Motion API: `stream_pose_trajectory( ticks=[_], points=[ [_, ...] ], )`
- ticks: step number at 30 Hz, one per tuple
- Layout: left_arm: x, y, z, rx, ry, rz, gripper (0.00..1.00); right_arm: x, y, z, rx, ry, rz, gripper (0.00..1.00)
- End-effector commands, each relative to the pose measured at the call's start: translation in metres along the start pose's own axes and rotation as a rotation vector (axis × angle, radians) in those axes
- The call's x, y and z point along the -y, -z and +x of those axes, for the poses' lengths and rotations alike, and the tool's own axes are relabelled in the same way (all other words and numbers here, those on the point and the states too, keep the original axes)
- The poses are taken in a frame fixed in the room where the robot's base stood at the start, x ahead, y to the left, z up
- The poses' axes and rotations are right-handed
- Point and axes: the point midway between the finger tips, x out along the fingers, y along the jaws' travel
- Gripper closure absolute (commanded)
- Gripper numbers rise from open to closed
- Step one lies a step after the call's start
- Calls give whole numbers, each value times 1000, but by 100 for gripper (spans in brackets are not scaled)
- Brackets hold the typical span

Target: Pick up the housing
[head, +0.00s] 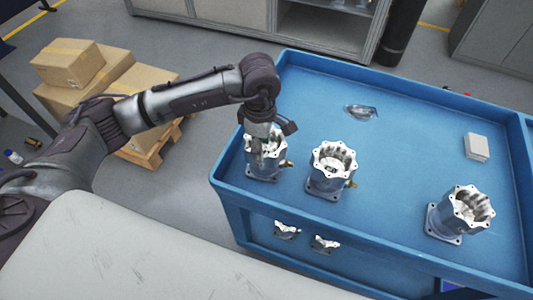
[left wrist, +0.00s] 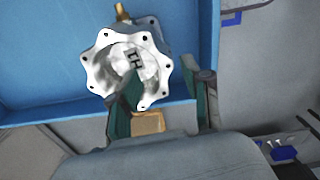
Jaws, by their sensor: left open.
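Three silver machined housings with scalloped, bolt-holed rims stand upright on the blue cart. The left housing (head: 262,171) is at the cart's near left corner, the middle housing (head: 333,165) is right of it, and the right housing (head: 466,212) is farther right. My left gripper (head: 266,140) is directly above the left housing and partly hides its opening. In the left wrist view, the open gripper (left wrist: 168,82) has one finger over the opening of this housing (left wrist: 103,68) and the other outside its rim on the right. I cannot tell whether the fingers touch it. My right gripper is not seen.
The blue cart top (head: 400,150) has a raised rim. A small clear-looking item (head: 361,111) and a pale box (head: 476,147) lie farther back. More metal parts (head: 287,230) sit on the lower shelf. Cardboard boxes (head: 68,62) stand on a pallet at left.

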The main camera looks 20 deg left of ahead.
Motion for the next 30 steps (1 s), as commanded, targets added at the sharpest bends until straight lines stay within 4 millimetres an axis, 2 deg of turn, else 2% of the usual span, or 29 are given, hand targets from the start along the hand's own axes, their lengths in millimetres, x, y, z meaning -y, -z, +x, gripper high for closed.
stream_pose_trajectory(
  ticks=[5,9,13,22,30],
  points=[
    [2,0,12,0,4,-1,51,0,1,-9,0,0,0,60],
    [6,-1,32,0,6,0,51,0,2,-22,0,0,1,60],
    [4,-2,50,1,3,-1,51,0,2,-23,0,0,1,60],
    [4,-2,56,2,0,1,51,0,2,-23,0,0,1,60],
    [4,-2,55,2,0,1,96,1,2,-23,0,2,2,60]
  ],
)
